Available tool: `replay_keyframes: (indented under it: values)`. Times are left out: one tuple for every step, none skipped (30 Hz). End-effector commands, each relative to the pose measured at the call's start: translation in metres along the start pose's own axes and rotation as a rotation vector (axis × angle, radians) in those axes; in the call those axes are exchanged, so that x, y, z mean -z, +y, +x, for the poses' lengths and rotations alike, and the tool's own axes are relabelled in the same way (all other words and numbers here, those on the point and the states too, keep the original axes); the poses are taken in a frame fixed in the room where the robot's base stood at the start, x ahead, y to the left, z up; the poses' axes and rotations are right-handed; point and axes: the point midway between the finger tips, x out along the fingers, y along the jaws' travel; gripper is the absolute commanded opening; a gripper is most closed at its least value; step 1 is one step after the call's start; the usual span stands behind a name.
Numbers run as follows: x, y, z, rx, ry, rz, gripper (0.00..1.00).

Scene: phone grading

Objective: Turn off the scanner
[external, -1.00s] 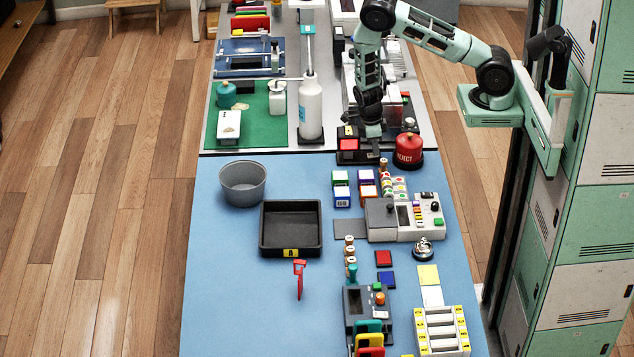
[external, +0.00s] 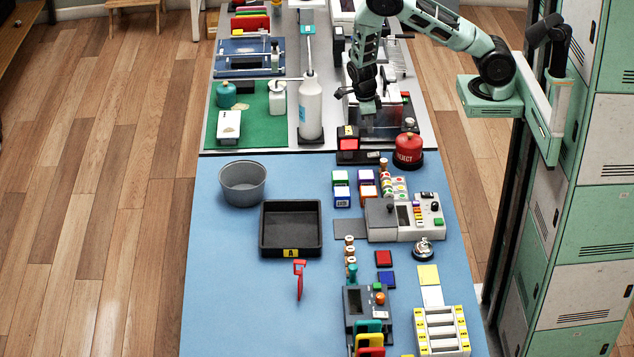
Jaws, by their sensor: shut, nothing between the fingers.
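No power light or switch state can be read at this size. I cannot tell whether the fingertips touch anything.
A red REJECT canister (external: 408,151) stands close to the right of my gripper. A white bottle (external: 311,108) stands to the left. A grey control box (external: 404,218), coloured cubes (external: 341,187) and a black tray (external: 291,229) are nearer.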

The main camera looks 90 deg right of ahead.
Motion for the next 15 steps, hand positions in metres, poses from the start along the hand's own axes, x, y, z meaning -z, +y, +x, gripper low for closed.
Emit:
replay_keyframes:
  values:
    - [-0.001,0.0,-0.011,0.003,-0.004,-0.002,0.0]
    - [-0.001,0.0,-0.016,0.002,-0.003,-0.003,0.0]
    - [-0.001,0.0,-0.023,0.002,-0.003,-0.001,0.0]
    - [0.0,0.0,-0.027,0.0,-0.002,0.0,0.0]
    - [0.0,0.0,-0.032,0.001,-0.002,-0.001,0.0]
    - [0.0,0.0,-0.036,0.001,-0.001,-0.002,0.0]
    - [0.0,0.0,-0.04,0.0,0.0,0.0,0.0]
    - [0.0,0.0,-0.042,0.0,0.0,0.001,0.0]
    - [0.0,0.0,-0.045,0.0,0.0,0.001,0.0]
    - [0.0,0.0,-0.047,0.0,0.0,0.0,0.0]
    - [0.001,0.0,-0.048,0.0,0.001,0.0,0.0]
    - [0.001,0.0,-0.049,-0.001,0.001,0.001,0.0]
    - [0.001,-0.001,-0.05,-0.001,0.002,0.001,0.0]
    - [0.001,-0.001,-0.05,-0.001,0.002,0.001,0.0]
    - [0.001,-0.001,-0.05,-0.001,0.002,0.002,0.0]
